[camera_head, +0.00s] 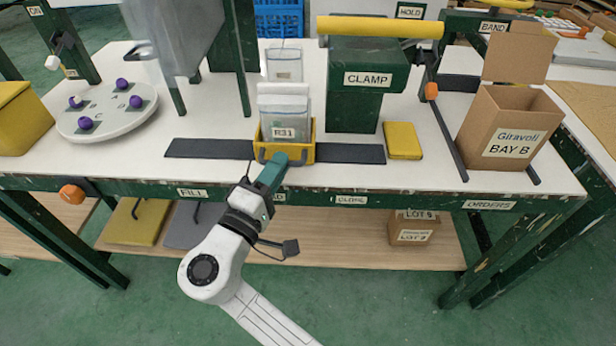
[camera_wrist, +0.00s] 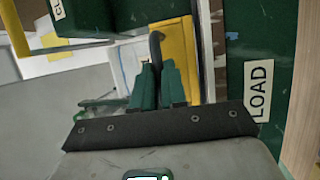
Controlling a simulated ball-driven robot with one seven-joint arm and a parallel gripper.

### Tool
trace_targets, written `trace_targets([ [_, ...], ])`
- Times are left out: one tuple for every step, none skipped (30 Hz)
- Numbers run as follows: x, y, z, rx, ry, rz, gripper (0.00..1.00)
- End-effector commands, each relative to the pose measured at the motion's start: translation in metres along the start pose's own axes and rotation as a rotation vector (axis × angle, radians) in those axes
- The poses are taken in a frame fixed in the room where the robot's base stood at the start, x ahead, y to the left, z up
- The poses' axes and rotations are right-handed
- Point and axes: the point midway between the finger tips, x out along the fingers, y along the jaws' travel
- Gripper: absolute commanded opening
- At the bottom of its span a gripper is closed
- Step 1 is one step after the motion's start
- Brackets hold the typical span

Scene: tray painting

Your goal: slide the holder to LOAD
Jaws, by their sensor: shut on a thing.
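The yellow holder (camera_head: 303,152) sits on the dark rail (camera_head: 208,149) near the middle of the table. A clear bag labelled R31 (camera_head: 284,112) stands upright in it. My gripper (camera_head: 274,168) reaches in from the front and is shut on the holder's dark handle. In the wrist view the fingers (camera_wrist: 157,88) close around the dark handle (camera_wrist: 156,45), with the yellow holder (camera_wrist: 178,50) behind it. The LOAD label (camera_wrist: 259,90) is on the green table edge in the wrist view. In the head view my gripper partly hides that label, just below the holder.
The green CLAMP block (camera_head: 368,100) stands behind the rail to the right. A FILL label (camera_head: 192,193) is on the table edge to the left. A yellow pad (camera_head: 403,140) lies right of the rail's end. The rail is clear on both sides of the holder.

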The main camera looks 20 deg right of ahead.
Motion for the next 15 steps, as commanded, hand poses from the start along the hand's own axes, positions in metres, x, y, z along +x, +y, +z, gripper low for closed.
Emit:
trace_targets([
  [-0.004, -0.004, -0.008, 0.0, 0.004, -0.001, 0.0],
  [-0.006, -0.004, -0.011, -0.001, 0.004, -0.002, 0.0],
  [-0.007, -0.003, -0.015, -0.001, 0.004, -0.001, 0.0],
  [-0.008, -0.003, -0.018, -0.001, 0.004, -0.001, 0.0],
  [-0.009, -0.003, -0.02, -0.001, 0.003, -0.001, 0.0],
  [-0.01, -0.003, -0.022, -0.002, 0.003, -0.001, 0.0],
  [-0.01, -0.002, -0.023, -0.002, 0.002, -0.001, 0.0],
  [-0.011, -0.002, -0.025, -0.002, 0.002, -0.002, 0.0],
  [-0.011, -0.002, -0.026, -0.002, 0.002, -0.002, 0.0],
  [-0.012, -0.002, -0.026, -0.002, 0.003, -0.002, 0.0],
  [-0.012, -0.002, -0.027, -0.002, 0.003, -0.002, 0.0],
  [-0.012, -0.002, -0.027, -0.002, 0.003, -0.002, 0.0],
  [-0.012, -0.002, -0.027, -0.002, 0.003, -0.003, 0.0],
  [-0.012, -0.002, -0.027, -0.003, 0.003, -0.003, 0.0],
  [-0.012, -0.002, -0.027, -0.003, 0.003, -0.003, 0.0],
])
